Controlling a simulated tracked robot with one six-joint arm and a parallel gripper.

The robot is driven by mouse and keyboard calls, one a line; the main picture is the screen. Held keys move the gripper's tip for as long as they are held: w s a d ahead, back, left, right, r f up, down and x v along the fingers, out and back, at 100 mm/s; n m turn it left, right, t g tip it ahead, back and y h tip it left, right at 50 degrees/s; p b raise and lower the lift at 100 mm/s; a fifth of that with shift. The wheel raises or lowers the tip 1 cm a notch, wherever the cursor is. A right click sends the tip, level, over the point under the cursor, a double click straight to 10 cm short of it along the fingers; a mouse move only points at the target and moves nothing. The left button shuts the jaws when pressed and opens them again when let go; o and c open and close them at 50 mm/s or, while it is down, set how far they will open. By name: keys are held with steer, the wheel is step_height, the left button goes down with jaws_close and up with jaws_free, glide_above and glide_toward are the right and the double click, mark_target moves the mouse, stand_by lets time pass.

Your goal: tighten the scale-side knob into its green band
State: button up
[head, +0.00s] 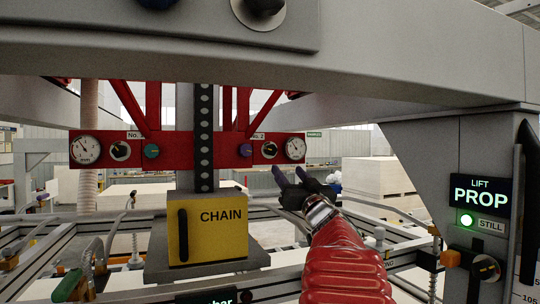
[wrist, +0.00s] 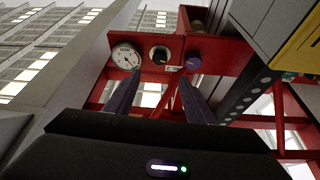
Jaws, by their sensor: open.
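The red beam (head: 200,160) carries two sets of a gauge, a black knob and a coloured knob. The right set has a purple knob (head: 246,150), a black knob (head: 270,150) with a pale pointer and a white gauge (head: 295,148). The left set has a gauge (head: 85,149), a black knob (head: 120,151) and a teal knob (head: 152,151). I cannot tell which knob is the scale-side one, and no green band is clear. My gripper (head: 291,176) is open and empty below the right set. The wrist view shows the gauge (wrist: 126,56), black knob (wrist: 160,55) and purple knob (wrist: 193,62) beyond the fingers.
A yellow CHAIN box (head: 207,228) stands left of my arm, under a dark vertical chain strip (head: 204,130). A grey column at right bears a lit LIFT PROP sign (head: 480,196) with a green STILL lamp. A grey crossbeam (head: 300,60) spans above. Metal rails run below.

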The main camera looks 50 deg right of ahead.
mark_target(272, 151)
steer(key=shift+x, duration=6.9)
steer(key=shift+a, duration=0.1)
steer(key=c, duration=1.1)
